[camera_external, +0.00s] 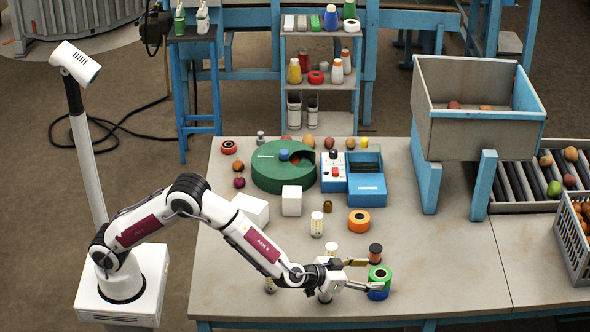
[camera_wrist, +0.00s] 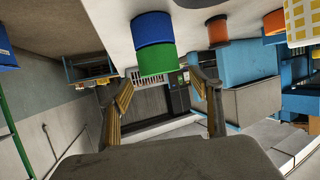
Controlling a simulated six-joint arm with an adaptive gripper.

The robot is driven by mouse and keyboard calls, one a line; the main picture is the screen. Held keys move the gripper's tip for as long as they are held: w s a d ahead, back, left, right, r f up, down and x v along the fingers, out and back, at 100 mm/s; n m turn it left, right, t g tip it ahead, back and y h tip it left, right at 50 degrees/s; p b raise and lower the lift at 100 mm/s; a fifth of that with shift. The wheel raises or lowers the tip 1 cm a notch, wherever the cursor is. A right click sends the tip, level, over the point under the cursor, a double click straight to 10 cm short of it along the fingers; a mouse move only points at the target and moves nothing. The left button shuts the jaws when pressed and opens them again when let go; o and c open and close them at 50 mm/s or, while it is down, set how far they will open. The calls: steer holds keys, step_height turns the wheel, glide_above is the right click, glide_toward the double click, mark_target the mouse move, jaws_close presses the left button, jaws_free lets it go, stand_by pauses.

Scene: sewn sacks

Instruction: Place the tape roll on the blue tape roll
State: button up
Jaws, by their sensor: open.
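A green tape roll (camera_external: 380,274) sits on top of the blue tape roll (camera_external: 378,295) near the front of the table. The wrist view is upside down and shows the green roll (camera_wrist: 157,62) flush against the blue roll (camera_wrist: 153,28), roughly aligned with it. My gripper (camera_external: 364,275) is beside the stack, on its left, with its fingers spread. In the wrist view my open fingers (camera_wrist: 163,88) have nothing held between them, and the green roll shows just beyond them. Whether a finger touches the roll, I cannot tell.
An orange tape roll (camera_external: 358,221) and a pale yellow bottle (camera_external: 317,224) are farther back. A grey bin (camera_external: 470,140) on blue legs stands at the right rear. The table right of the stack is clear.

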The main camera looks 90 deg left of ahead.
steer(key=v, duration=0.7)
steer(key=shift+s, duration=0.15)
steer(key=shift+r, duration=0.15)
stand_by(0.5)
steer(key=s+d+r+m+h, duration=0.25)
steer(key=s+r+h, duration=0.3)
steer(key=r, duration=0.45)
steer(key=s+r+m+g+h, duration=0.15)
steer(key=s+r, duration=0.25)
steer(key=s, duration=0.7)
steer(key=s+a+f+g, duration=0.1)
steer(key=s+a+f, duration=0.1)
steer(key=s, duration=0.8)
steer(key=s+a+f+g+y, duration=0.1)
steer(key=s+a, duration=0.3)
steer(key=s, duration=0.6)
steer(key=s+a+f+g, duration=0.3)
steer(key=s, duration=0.8)
steer(key=shift+a+m+y, duration=0.3)
steer(key=shift+a, duration=0.1)
